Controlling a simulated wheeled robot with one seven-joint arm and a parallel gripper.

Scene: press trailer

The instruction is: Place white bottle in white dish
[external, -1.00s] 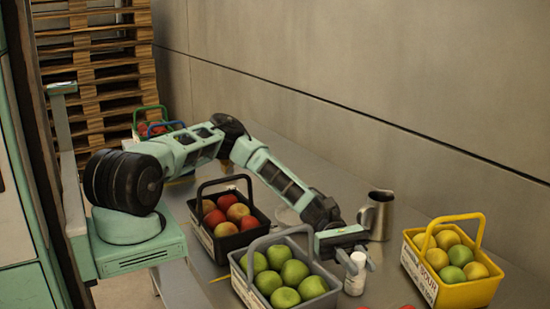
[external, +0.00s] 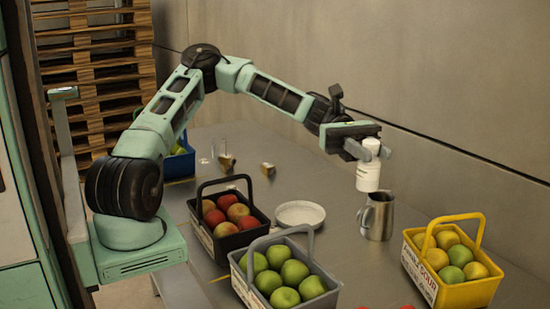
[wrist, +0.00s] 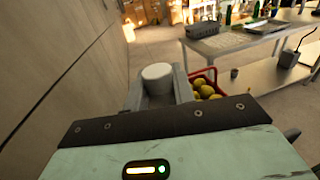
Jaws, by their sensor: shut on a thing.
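The white bottle (external: 368,176) is upright and held in the air by my gripper (external: 369,150), which is shut on its upper part. In the wrist view the top of the bottle (wrist: 157,77) shows between the fingers of my gripper (wrist: 157,88). The bottle hangs above and slightly behind the steel pitcher. The white dish (external: 299,214) lies on the metal table to the left of the bottle and lower.
A steel pitcher (external: 378,217) stands just below the bottle. A grey basket of green apples (external: 246,289) and a black basket of red fruit (external: 222,247) stand near the dish. A yellow basket (external: 467,294) is at the right. Bare table lies around the dish's far side.

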